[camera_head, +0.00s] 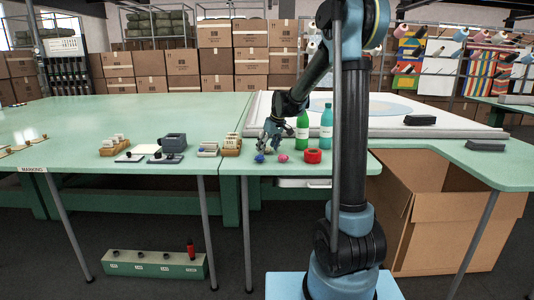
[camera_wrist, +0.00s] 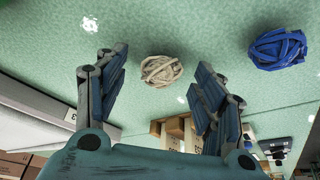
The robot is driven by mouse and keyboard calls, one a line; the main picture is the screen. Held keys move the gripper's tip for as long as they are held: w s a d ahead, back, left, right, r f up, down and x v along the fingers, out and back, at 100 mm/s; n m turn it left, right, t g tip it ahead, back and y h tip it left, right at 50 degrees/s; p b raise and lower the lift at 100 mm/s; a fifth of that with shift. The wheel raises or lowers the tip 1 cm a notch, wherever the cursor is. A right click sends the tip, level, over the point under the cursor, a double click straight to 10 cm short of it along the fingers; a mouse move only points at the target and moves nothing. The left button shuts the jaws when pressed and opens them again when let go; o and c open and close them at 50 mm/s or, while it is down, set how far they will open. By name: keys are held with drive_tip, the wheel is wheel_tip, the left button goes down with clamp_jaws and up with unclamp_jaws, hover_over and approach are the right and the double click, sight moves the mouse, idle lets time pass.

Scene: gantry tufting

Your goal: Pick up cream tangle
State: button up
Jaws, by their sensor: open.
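The cream tangle (camera_wrist: 161,71), a loose ball of pale yarn, lies on the green tabletop in the wrist view. It shows between and just beyond the fingertips of my gripper (camera_wrist: 158,66). The gripper is open, and nothing is held between its fingers. In the head view my gripper (camera_head: 271,140) is low over the small table section, behind the blue tangle. I cannot make out the cream tangle in the head view; the gripper may hide it.
A blue tangle (camera_wrist: 277,48) lies right of the cream one. A wooden block tray (camera_head: 232,146) is left.

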drive_tip(key=shift+f, duration=0.1)
drive_tip(key=c, duration=0.8)
